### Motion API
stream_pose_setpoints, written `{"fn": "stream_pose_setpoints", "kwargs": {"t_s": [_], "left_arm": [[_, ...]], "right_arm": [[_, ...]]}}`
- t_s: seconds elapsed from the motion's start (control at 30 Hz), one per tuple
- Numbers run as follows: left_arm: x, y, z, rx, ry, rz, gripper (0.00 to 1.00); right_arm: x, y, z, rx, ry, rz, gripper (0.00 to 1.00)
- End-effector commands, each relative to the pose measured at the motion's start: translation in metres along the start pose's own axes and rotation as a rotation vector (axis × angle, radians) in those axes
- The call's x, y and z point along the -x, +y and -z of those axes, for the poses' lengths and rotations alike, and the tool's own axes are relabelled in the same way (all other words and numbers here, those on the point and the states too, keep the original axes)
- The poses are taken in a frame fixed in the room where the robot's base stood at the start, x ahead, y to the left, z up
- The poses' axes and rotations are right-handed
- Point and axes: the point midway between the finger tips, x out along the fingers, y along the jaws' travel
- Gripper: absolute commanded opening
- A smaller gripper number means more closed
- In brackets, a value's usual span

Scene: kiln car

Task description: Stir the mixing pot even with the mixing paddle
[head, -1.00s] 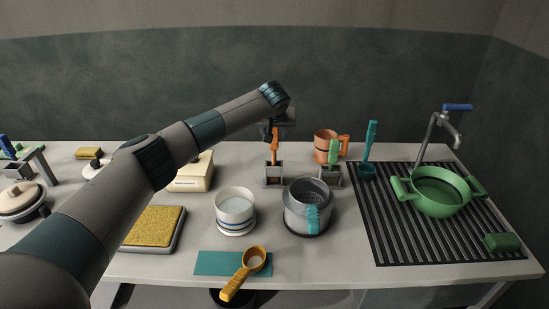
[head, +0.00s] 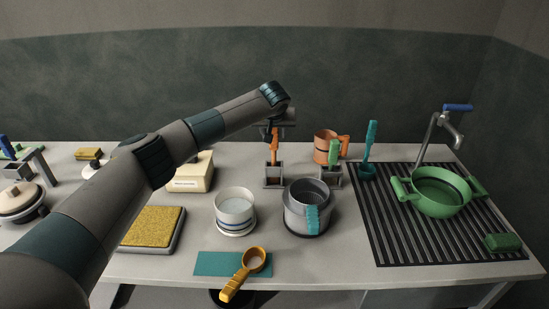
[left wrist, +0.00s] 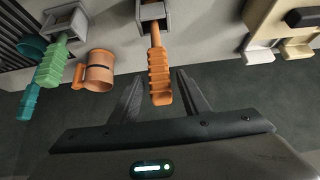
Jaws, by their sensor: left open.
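A dark grey pot (head: 306,207) with a teal grip stands mid-table in the head view. A white pot (head: 235,212) with blue bands stands left of it. I cannot tell for sure which is the mixing pot. An orange-handled tool (head: 274,150), perhaps the mixing paddle, stands upright in a grey holder (head: 273,179) behind them. Its handle (left wrist: 159,65) shows between the fingers of my left gripper (left wrist: 158,84) in the left wrist view. That gripper (head: 279,131) is open around the handle, with gaps beside it. The tool's lower end is hidden. My right gripper is out of view.
A green-handled tool (head: 333,152) stands in a second holder (head: 331,177), near an orange mug (head: 325,146) and a teal tool (head: 370,150). A yellow scoop (head: 243,273) lies at the front on a teal mat (head: 210,263). A green basin (head: 440,202) sits on the drain rack (head: 400,245).

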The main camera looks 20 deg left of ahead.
Motion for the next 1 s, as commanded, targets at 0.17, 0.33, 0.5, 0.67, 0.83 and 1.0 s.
{"fn": "stream_pose_setpoints", "kwargs": {"t_s": [0.17, 0.33, 0.5, 0.67, 0.83, 1.0], "left_arm": [[0.0, 0.0, 0.0, 0.0, 0.0, 0.0, 0.14], [0.001, 0.0, 0.001, 0.0, 0.001, 0.0, 0.0], [0.002, 0.0, 0.002, 0.0, 0.002, 0.0, 0.0], [0.006, 0.0, 0.006, 0.0, 0.002, 0.0, 0.0], [0.011, 0.0, 0.009, 0.0, 0.003, 0.0, 0.0], [0.015, 0.0, 0.013, 0.0, 0.002, 0.0, 0.0]], "right_arm": [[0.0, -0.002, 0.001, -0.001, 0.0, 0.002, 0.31], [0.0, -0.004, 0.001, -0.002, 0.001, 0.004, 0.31], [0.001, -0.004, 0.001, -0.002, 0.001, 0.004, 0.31], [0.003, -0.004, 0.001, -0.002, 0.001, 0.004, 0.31], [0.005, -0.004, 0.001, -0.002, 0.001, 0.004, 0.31], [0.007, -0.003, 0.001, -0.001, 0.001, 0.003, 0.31]]}}
